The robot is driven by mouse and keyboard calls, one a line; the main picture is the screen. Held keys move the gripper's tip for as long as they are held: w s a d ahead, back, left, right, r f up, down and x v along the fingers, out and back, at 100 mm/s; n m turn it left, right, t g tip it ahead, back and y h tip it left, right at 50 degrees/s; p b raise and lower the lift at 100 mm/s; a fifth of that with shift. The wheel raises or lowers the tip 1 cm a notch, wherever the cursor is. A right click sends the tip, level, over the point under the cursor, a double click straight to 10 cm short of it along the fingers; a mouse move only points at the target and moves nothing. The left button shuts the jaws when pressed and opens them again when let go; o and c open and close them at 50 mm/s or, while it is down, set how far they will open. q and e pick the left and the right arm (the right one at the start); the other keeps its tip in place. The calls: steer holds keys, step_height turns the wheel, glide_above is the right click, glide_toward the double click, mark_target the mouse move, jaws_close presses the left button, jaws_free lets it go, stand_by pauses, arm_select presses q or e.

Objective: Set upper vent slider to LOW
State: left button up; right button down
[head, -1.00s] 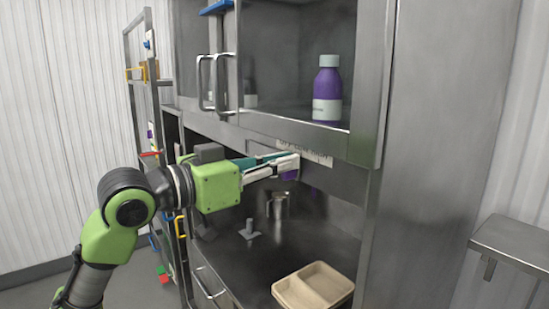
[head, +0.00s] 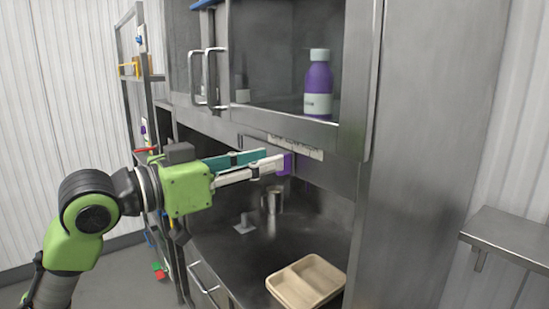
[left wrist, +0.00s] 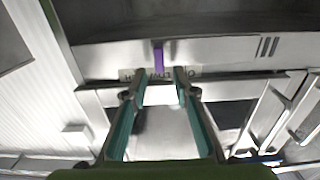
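The purple vent slider (head: 288,163) sticks out of the steel panel under the cabinet, below a white label strip (head: 296,147) too small to read surely. In the left wrist view the slider (left wrist: 158,57) lies near the middle of the label (left wrist: 195,72), which looks upside down there. My left gripper (head: 280,161) points at the panel with its teal and white fingers just short of the slider. In the left wrist view its fingertips (left wrist: 160,74) are apart, with the slider between and beyond them. I see no contact. My right gripper is out of view.
A purple bottle (head: 318,88) stands on the cabinet shelf above. Cabinet handles (head: 209,77) jut out left of the label. A side shelf (head: 512,238) is at right.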

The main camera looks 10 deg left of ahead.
arm_select(q)
steer(key=v, duration=0.8)
steer(key=shift+s+a, duration=0.2)
steer(key=shift+r, duration=0.1)
